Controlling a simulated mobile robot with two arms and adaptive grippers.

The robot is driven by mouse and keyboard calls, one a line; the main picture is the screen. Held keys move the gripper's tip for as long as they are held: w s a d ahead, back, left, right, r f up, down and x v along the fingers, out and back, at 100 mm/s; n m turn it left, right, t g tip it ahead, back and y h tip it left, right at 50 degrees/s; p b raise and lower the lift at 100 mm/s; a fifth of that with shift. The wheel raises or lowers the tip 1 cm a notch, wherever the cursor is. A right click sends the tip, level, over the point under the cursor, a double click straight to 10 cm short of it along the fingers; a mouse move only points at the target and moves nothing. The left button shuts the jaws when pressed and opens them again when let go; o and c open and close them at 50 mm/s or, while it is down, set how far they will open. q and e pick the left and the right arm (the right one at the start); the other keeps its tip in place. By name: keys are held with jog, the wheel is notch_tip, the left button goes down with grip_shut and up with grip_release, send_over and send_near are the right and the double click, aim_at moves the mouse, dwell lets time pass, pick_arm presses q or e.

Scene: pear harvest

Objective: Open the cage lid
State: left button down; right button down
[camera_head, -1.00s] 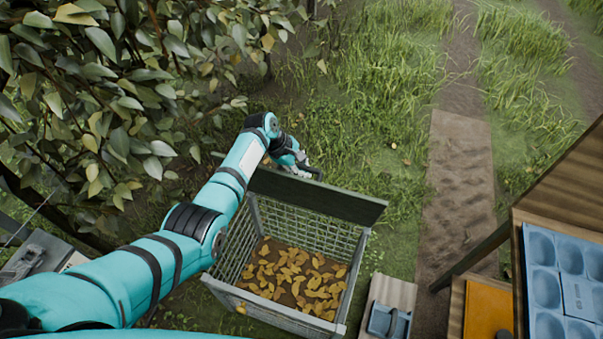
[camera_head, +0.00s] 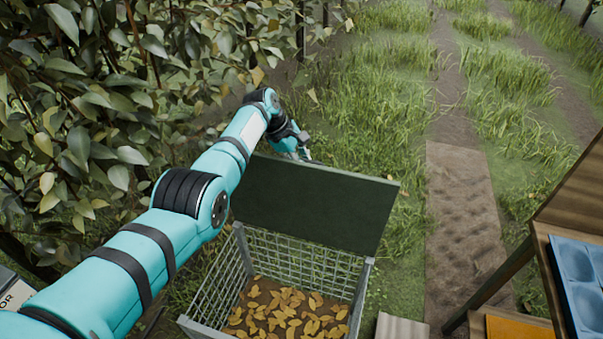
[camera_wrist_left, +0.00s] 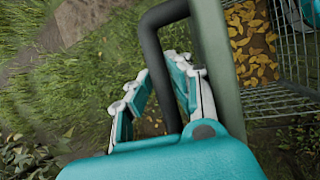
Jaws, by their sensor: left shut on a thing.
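The cage (camera_head: 299,250) is a grey wire-mesh box at the lower middle of the head view, with yellow leaves on its floor. Its dark green lid (camera_head: 318,203) stands raised, tilted up along the far edge, and the cage top is open. My left gripper (camera_head: 303,152) is behind the lid's upper left edge. In the left wrist view, my left gripper (camera_wrist_left: 158,100) has its fingers around a dark bar handle (camera_wrist_left: 153,55) beside the lid's edge (camera_wrist_left: 217,60). The lid hides part of the fingers in the head view. My right gripper is not in view.
Dense leafy branches (camera_head: 90,110) crowd the left, close to my left arm. A blue tray (camera_head: 575,275) and an orange panel (camera_head: 518,327) sit on a wooden stand at the right. Grass and a dirt path (camera_head: 460,220) lie open beyond the cage.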

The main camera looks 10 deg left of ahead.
pick_arm(q)
jog(key=shift+w+d+r, duration=0.15)
jog(key=shift+w+r, duration=0.25)
jog(key=shift+w, duration=0.05)
jog(key=c, duration=1.5)
grip_release()
jog(key=shift+w+f, duration=0.1)
jog(key=shift+f, duration=0.15)
jog(key=v, duration=1.1)
jog(key=shift+a+r, duration=0.3)
